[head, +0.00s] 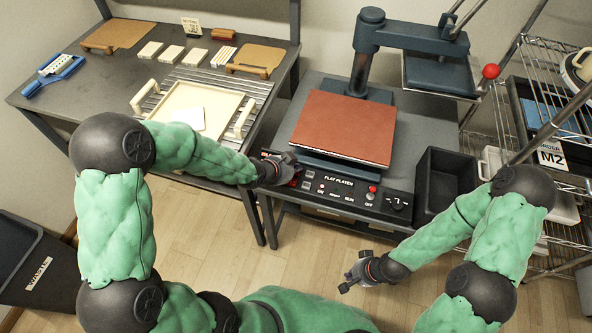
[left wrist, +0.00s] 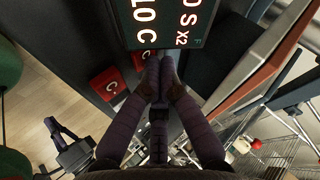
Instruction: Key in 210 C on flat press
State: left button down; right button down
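The flat press (head: 343,127) has a reddish-brown platen, with its upper plate (head: 438,75) swung up and aside. Its front control panel (head: 350,198) reads FLAT PLATEN and carries small buttons, a red-topped switch and a dial. My left gripper (head: 292,172) is at the panel's left end, hiding part of it. In the left wrist view its fingers (left wrist: 160,72) are together and empty, over the lower edge of a dark display (left wrist: 165,22). The display shows "LO C" and "S X2", cut off above. Red buttons (left wrist: 108,84) lie beside it. My right gripper (head: 355,272) is open and empty, in front of the press.
A table (head: 60,105) at left holds a cream tray (head: 205,100), pale blocks and brown boards. A black bin (head: 445,180) stands right of the platen, and a wire rack at far right. A waste bin (head: 38,262) is at lower left.

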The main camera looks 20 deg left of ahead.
pick_arm(q)
jog(key=shift+r, duration=0.15)
jog(key=shift+r+p, duration=0.65)
jog(key=shift+r, duration=0.05)
jog(key=shift+r+p, duration=1.95)
jog(key=shift+r, duration=0.6)
jog(key=shift+a+f, duration=0.1)
